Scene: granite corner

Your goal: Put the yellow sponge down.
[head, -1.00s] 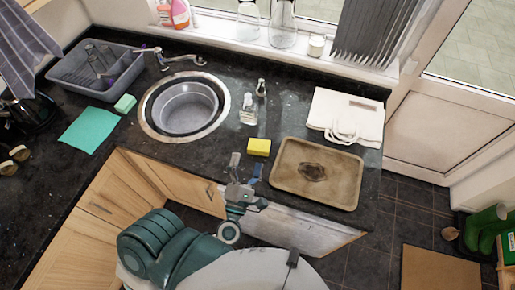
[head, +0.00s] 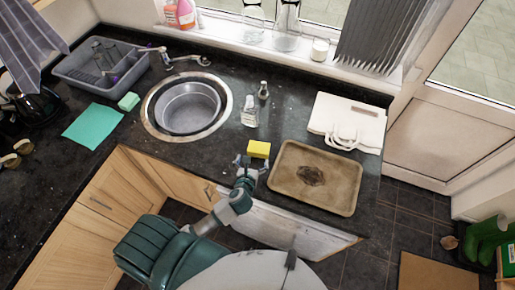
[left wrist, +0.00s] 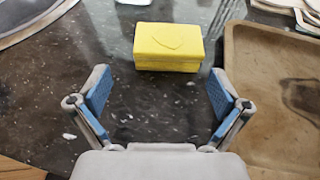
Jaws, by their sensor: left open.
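The yellow sponge (head: 259,149) lies flat on the dark granite counter, left of the brown tray. In the left wrist view the sponge (left wrist: 168,46) sits ahead of my fingers, with bare counter between it and my palm. My left gripper (head: 252,163) is open and empty at the front edge of the counter, just on the near side of the sponge. Its two blue-padded fingers (left wrist: 160,92) are spread wide and do not appear to touch the sponge. My right gripper is in neither view.
The brown tray (head: 290,188) lies close on the right. A clear bottle (head: 249,112) and a smaller one (head: 263,91) stand behind the sponge. The round sink (head: 151,125) is to the left, with a teal cloth (head: 92,127) beyond it. A white board (head: 330,113) lies behind the tray.

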